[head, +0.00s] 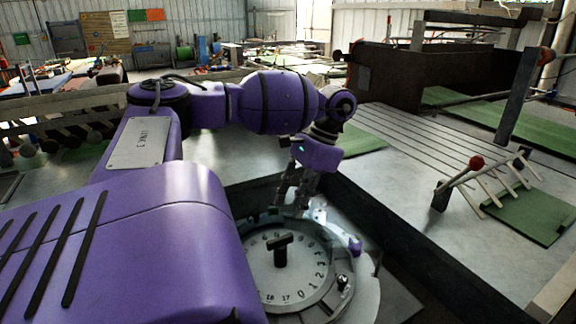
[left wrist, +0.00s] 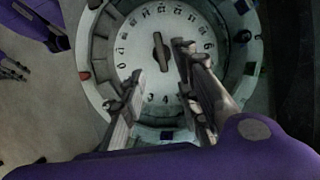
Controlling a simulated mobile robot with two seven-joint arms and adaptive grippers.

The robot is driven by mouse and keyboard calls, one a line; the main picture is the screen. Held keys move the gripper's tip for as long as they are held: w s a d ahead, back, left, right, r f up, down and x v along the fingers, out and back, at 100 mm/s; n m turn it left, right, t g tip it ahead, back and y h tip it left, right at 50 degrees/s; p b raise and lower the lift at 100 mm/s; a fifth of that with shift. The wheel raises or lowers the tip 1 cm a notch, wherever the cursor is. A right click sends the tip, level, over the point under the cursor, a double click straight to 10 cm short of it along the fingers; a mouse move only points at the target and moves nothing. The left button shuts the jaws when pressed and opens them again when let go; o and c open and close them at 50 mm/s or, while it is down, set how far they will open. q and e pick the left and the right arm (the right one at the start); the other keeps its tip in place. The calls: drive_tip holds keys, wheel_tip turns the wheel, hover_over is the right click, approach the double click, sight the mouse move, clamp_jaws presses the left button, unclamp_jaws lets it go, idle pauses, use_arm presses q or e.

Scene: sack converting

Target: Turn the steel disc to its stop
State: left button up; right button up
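The steel disc (head: 262,272) is a round numbered dial with a dark T-shaped handle (head: 280,248) at its middle, set in a wider pale ring. My left gripper (head: 297,188) hangs over the far edge of the disc. In the left wrist view the disc (left wrist: 141,67) lies under my left gripper (left wrist: 155,60), whose two fingers are spread. The handle (left wrist: 158,52) shows between and beyond the fingertips, and nothing is held. Contact with the disc cannot be told. Dark finger-like parts at the left edge of that view may be my right gripper (left wrist: 13,69); its state is unclear.
A small upright peg (head: 343,282) stands at the ring's near right, and a purple block (head: 356,245) sits on its right side. A dark raised border (head: 400,250) runs around the dial's recess. A red-knobbed lever (head: 476,163) stands to the right.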

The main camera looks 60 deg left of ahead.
use_arm(q)
drive_tip(key=shift+v, duration=1.15)
